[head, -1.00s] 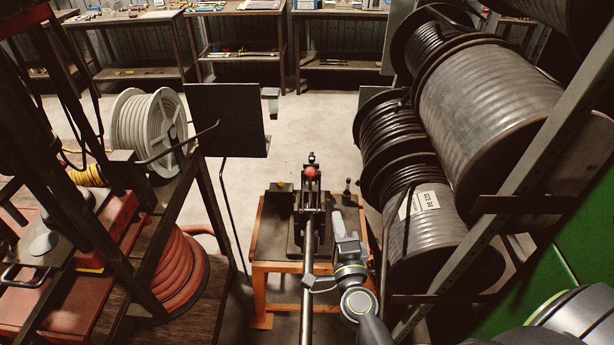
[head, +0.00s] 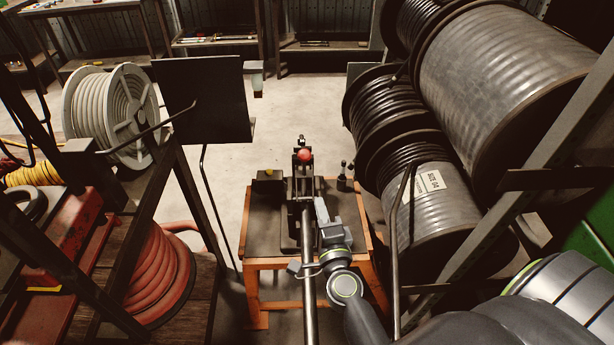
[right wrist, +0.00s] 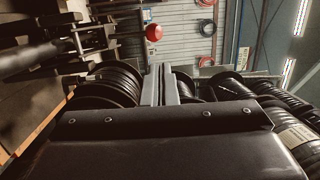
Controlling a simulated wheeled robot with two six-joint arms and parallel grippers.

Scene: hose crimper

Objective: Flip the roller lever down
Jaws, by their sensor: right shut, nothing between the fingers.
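The crimper (head: 299,215) stands on an orange-framed bench (head: 255,225) in the middle of the head view. A lever with a red ball knob (head: 304,155) stands up at its top. The knob also shows in the right wrist view (right wrist: 153,32), above and a little left of my fingertips. My right gripper (head: 322,208) is just right of the crimper, below the knob in the head view. In the right wrist view its two fingers (right wrist: 161,80) are together and empty. A gap to the knob shows there. My left gripper is not in view.
A long grey hose or bar (head: 309,290) runs from the crimper toward me. Large dark hose reels (head: 505,85) crowd the right side. A rack with a red hose coil (head: 160,275) and a dark panel (head: 205,100) stand left. Floor beyond the bench is clear.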

